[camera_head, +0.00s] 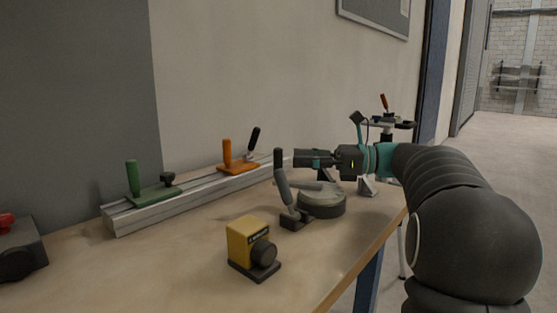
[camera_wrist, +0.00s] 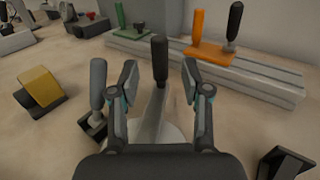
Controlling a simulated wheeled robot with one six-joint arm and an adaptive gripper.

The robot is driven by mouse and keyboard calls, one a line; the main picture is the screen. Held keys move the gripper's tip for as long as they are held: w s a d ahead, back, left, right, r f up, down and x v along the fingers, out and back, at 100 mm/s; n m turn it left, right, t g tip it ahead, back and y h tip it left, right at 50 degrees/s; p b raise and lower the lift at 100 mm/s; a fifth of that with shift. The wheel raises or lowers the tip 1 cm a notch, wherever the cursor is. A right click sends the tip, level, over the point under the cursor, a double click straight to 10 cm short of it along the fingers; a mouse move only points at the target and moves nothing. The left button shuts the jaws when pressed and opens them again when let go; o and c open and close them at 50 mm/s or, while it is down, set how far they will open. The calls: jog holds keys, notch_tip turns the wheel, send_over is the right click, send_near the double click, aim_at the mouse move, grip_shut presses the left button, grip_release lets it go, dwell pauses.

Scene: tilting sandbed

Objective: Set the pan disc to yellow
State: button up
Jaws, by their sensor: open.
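The likely pan disc is a round grey disc (camera_head: 322,203) on the wooden table, with a pale lever arm across its top. Its pale top also shows in the wrist view (camera_wrist: 150,138), partly hidden by my gripper. A black upright grip (camera_wrist: 160,62) stands at the lever's far end. My gripper (camera_wrist: 160,70) is open, with its fingers on either side of the lever arm and the black grip just beyond. I cannot tell whether they touch it. In the head view my gripper (camera_head: 300,158) hovers above the disc. I see no yellow marking on the disc.
A grey handle on a black base (camera_wrist: 97,90) stands close left of my fingers. A yellow box with a black knob (camera_head: 248,243) is nearer the front. A metal rail (camera_head: 160,212) carries green (camera_head: 150,193) and orange (camera_head: 238,165) handled carriages along the wall. Bare table lies between.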

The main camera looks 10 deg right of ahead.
aim_at(278, 157)
jog(key=x, duration=0.5)
jog(key=shift+w+a, duration=0.1)
jog(key=shift+a, duration=0.3)
grip_shut()
